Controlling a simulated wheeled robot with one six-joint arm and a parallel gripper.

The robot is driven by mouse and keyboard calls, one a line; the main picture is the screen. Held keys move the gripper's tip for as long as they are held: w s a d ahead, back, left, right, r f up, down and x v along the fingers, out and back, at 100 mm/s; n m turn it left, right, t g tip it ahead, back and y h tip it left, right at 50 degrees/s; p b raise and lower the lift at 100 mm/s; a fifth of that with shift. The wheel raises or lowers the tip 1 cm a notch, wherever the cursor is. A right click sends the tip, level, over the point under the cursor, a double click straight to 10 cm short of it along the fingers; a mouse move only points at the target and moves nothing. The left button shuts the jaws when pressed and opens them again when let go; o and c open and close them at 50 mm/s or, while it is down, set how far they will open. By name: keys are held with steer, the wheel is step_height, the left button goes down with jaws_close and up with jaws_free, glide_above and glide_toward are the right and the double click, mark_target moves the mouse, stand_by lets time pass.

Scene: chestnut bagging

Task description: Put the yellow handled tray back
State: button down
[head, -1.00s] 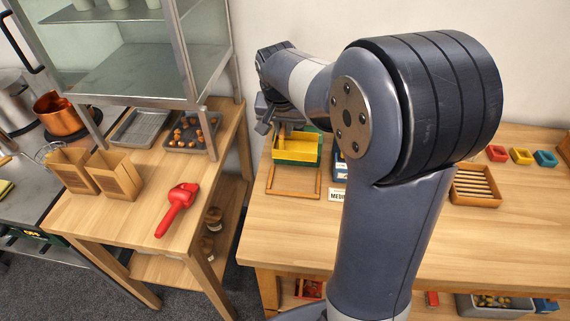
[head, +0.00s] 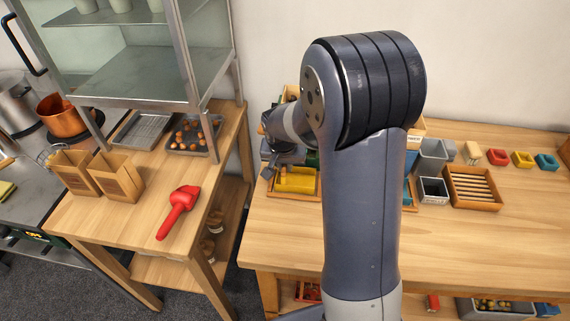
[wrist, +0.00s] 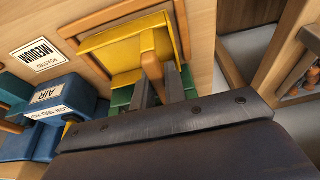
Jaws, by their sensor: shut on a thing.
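The yellow handled tray (head: 296,181) is over the wooden frame (head: 291,197) at the left end of the right-hand table. In the wrist view the yellow tray (wrist: 108,50) lies close to the wooden frame's edge (wrist: 95,22); I cannot tell whether it rests fully inside. My gripper (wrist: 160,85) is shut on the tray's wooden handle (wrist: 153,62). In the head view my gripper (head: 272,170) is partly hidden by my arm. A green tray (wrist: 121,96) shows behind the yellow one.
A MEDIUM card (wrist: 32,60) and blue trays (wrist: 55,98) stand beside the yellow tray. Grey bins (head: 431,155) and a slatted wooden tray (head: 473,187) are further right. A red scoop (head: 178,211) lies on the left table. The right table's front is clear.

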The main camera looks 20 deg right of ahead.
steer(key=shift+f, duration=0.1)
steer(key=c, duration=1.9)
jaws_free()
steer(key=shift+f, duration=0.1)
steer(key=o, duration=0.4)
steer(key=shift+o, duration=0.2)
steer(key=shift+r, duration=0.6)
steer(key=v, duration=1.1)
steer(key=shift+s+r, duration=0.1)
steer(key=shift+s, duration=0.05)
